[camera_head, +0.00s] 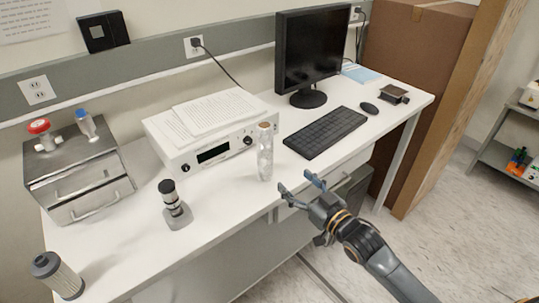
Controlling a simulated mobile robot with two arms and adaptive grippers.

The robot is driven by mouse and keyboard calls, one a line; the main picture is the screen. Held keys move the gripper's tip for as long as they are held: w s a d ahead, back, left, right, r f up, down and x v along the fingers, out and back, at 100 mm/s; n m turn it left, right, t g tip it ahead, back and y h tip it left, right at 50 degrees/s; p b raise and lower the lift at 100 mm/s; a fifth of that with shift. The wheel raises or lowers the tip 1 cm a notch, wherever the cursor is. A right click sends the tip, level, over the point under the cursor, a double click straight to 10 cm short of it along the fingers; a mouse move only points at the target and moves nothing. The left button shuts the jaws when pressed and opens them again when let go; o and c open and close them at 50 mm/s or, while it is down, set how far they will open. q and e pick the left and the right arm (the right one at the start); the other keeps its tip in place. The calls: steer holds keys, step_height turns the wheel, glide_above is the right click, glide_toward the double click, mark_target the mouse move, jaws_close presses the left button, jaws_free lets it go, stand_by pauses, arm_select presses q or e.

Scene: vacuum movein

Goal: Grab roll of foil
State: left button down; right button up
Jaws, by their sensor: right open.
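A shiny, crinkled silvery cylinder with a tan top, which looks like the roll of foil (265,158), stands upright near the front edge of the white desk (228,205), in front of a white instrument. My right gripper (296,186) comes in from the lower right. Its fingers are spread apart and empty, pointing up and left toward the roll. It is a short way to the right of the roll in the picture, apart from it. My left gripper is not in view.
A white instrument (168,150) with papers on top stands behind the roll. A black keyboard (325,132) and a monitor (309,50) are to the right. A small dark device (174,205), a grey ribbed cylinder (58,276) and a metal box (80,180) are to the left.

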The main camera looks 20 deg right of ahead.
mark_target(270, 155)
steer(key=x, duration=0.2)
steer(key=r+p+x, duration=0.1)
steer(key=x, duration=0.5)
steer(key=shift+w+a+r+p, duration=0.1)
steer(key=shift+a+r+p, duration=0.2)
steer(key=shift+r+p, duration=0.05)
steer(key=shift+w+a+r+p, duration=0.15)
steer(key=shift+w+p, duration=0.15)
steer(key=shift+w, duration=0.1)
steer(key=x, duration=0.1)
steer(key=p+x, duration=0.1)
steer(key=x, duration=0.1)
steer(key=shift+w+a+r, duration=0.1)
steer(key=shift+w+a, duration=0.15)
steer(key=shift+a, duration=0.1)
steer(key=shift+w+a+p, duration=0.15)
steer(key=shift+w+p, duration=0.15)
steer(key=shift+w, duration=0.15)
steer(key=shift+s, duration=0.1)
steer(key=shift+c, duration=1)
steer(key=c, duration=1.1)
jaws_close()
steer(key=shift+r, duration=0.15)
